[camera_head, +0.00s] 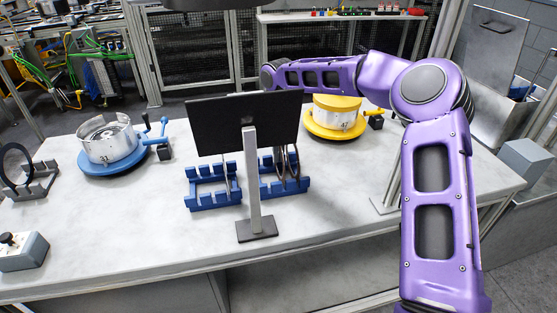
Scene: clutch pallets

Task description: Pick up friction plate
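Thin ring-shaped plates (293,163), which may be friction plates, stand upright in the right part of a blue slotted rack (297,188) at the table's middle. The rack also shows left of the monitor's post (205,200); a thin curved edge stands in that part too. The monitor (245,122) covers the upper middle of the rack. My purple arm comes from the lower right and reaches left behind the monitor. My gripper is hidden there, so its fingers and anything in them cannot be seen.
A metal drum on a blue round base (112,164) stands at left, and a yellow drum on a yellow base (335,132) behind right. A dark ring (16,165) stands in a grey holder at far left. A control box (22,251) sits front left. The front right tabletop is clear.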

